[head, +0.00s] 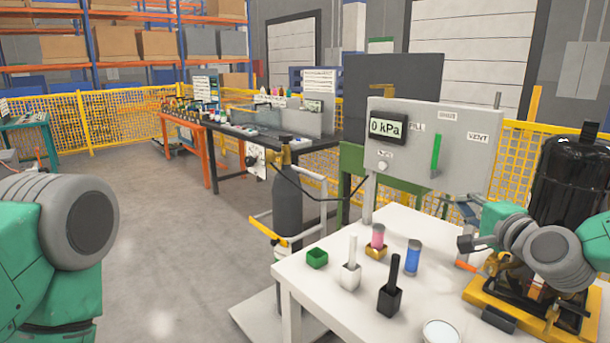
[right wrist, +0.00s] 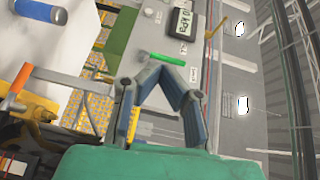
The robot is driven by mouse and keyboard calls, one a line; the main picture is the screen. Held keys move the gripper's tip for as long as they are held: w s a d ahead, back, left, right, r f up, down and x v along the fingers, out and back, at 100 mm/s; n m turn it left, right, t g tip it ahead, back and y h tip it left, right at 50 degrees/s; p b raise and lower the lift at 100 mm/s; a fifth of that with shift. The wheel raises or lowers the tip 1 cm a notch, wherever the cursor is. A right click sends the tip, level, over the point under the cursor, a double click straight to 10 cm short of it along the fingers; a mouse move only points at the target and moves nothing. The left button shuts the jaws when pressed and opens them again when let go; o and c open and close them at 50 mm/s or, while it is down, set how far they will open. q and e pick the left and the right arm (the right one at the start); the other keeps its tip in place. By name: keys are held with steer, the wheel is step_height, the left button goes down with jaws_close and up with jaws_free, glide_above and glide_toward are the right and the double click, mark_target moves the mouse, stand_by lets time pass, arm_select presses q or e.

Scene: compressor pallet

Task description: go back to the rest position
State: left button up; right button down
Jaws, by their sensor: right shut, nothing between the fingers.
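My right gripper (head: 468,242) is at the right of the head view, above the right part of the white table (head: 330,268), in front of the grey panel. It is shut and empty. In the right wrist view its fingers (right wrist: 163,72) meet at a peak with nothing between them. My right arm is grey and green and crosses in front of the black compressor (head: 572,180). My left arm shows at the left edge of the head view as a green link with a grey joint. Its gripper is out of view.
The panel (head: 425,150) reads 0 kPa and has a green lever (head: 436,155). The table holds a green box (head: 317,259), a pink cylinder (head: 377,236), a blue cylinder (head: 413,257) and white and black holders. A grey gas bottle (head: 288,200) stands left. Floor between left arm and bottle is clear.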

steer(key=s+a+f+n+g, duration=0.2)
steer(key=s+f, duration=0.2)
steer(key=f, duration=0.4)
steer(key=s+a+f+n+g, duration=0.3)
steer(key=s+f, duration=0.2)
steer(key=f, duration=0.3)
steer(key=s+a+f+n+g+y, duration=0.1)
steer(key=s+a+f+n+g, duration=0.1)
steer(key=f, duration=0.6)
steer(key=shift+s+a+f+g, duration=0.2)
steer(key=shift+s+a, duration=0.15)
steer(key=shift+s, duration=0.3)
steer(key=shift+s+a+f+g, duration=0.1)
steer(key=shift+s+a+g, duration=0.1)
steer(key=shift+s+a, duration=0.3)
steer(key=s+d+f+n+g+h, duration=0.1)
steer(key=s+f+n+g, duration=0.2)
steer(key=s, duration=0.6)
steer(key=s+d+f+n+g+h, duration=0.1)
steer(key=s+d+f+n+g, duration=0.1)
steer(key=s+f, duration=0.4)
steer(key=s+d+f+n+g+h, duration=0.1)
steer(key=s+f+n+g, duration=0.2)
steer(key=s, duration=1)
step_height(320, 180, down, 2)
steer(key=shift+s+d+f+n+g+h, duration=0.1)
steer(key=shift+s+d+n+g+h, duration=0.1)
steer(key=shift+s+n+g+h, duration=0.3)
steer(key=shift+w, duration=0.25)
steer(key=shift+s, duration=0.15)
